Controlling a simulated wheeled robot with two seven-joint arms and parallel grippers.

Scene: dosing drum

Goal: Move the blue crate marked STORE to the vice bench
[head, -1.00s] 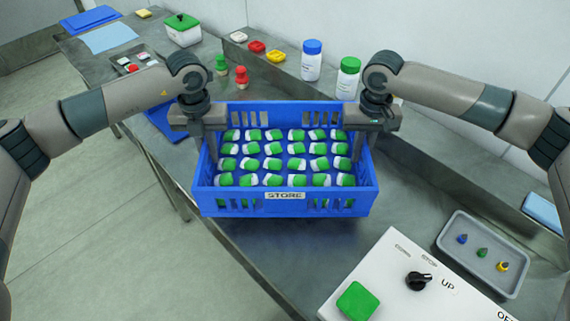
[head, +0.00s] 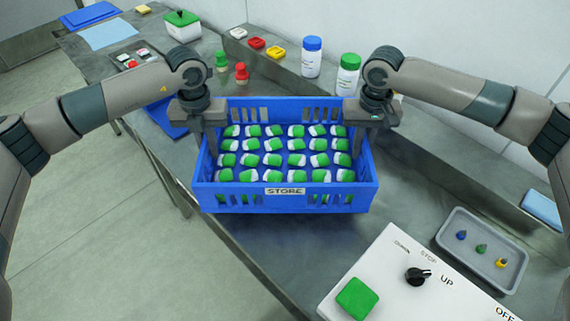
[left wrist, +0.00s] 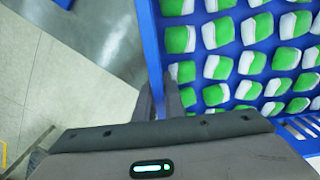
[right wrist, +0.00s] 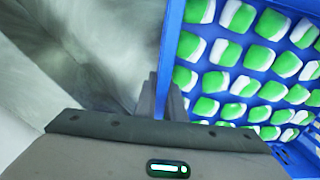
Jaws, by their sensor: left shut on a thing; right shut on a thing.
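The blue crate (head: 230,199) with a white STORE label on its near wall is in the middle of the head view. It holds rows of green-and-white items. My left gripper (head: 208,142) is shut on its left side wall and my right gripper (head: 366,142) is shut on its right side wall. I cannot tell a vice in any view.
The grey bench (head: 270,250) runs under the crate. A white control panel (head: 395,275) with a green button and knob is near right, beside a grey tray (head: 480,250). Two bottles (head: 312,57) (head: 348,75) and red and green pieces (head: 241,73) stand behind the crate.

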